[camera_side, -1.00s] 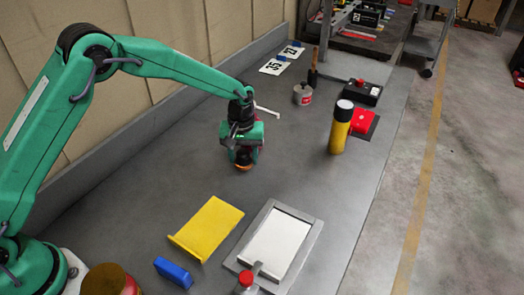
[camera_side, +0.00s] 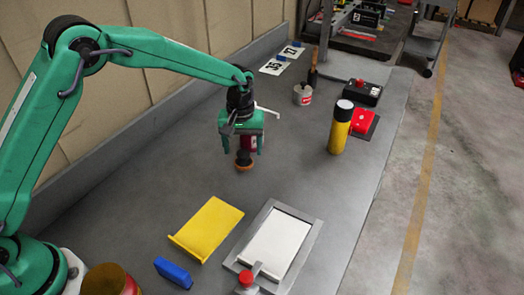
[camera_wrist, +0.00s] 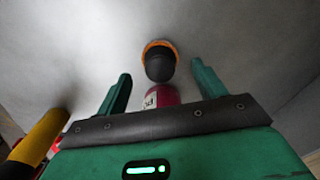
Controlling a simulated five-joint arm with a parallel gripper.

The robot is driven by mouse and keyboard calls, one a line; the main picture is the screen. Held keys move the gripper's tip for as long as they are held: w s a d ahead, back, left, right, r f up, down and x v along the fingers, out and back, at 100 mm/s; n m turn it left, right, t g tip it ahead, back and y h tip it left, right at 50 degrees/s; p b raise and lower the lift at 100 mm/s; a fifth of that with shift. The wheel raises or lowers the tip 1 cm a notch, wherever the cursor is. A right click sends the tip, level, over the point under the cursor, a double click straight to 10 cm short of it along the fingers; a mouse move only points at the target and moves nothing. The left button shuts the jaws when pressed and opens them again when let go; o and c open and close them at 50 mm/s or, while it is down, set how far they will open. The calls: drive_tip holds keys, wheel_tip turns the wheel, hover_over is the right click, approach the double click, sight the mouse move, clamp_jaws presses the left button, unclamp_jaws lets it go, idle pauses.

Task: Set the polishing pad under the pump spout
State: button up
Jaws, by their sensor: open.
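The polishing pad (camera_side: 244,161), a dark round knob on an orange base, stands on the grey bench below my gripper (camera_side: 241,147). In the wrist view the pad (camera_wrist: 160,62) lies beyond and between the fingertips, touched by neither. My gripper (camera_wrist: 160,78) is open and empty. A red pump bottle (camera_side: 249,144) with a white label shows between the fingers; its white spout (camera_side: 267,110) sticks out to the right of the wrist. Most of the bottle is hidden behind my gripper. I cannot tell how the pad lines up with the spout tip.
A yellow can with a black cap (camera_side: 340,130) and a red item (camera_side: 362,121) stand to the right. A yellow tray (camera_side: 207,228), a blue block (camera_side: 173,272) and a grey framed white panel (camera_side: 275,243) lie in front. A small tin (camera_side: 303,95) stands behind.

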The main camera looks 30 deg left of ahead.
sight(242, 152)
wheel_tip(242, 152, up, 8)
drive_tip(key=shift+r, duration=0.25)
drive_tip(key=shift+r, duration=0.1)
idle(0.6)
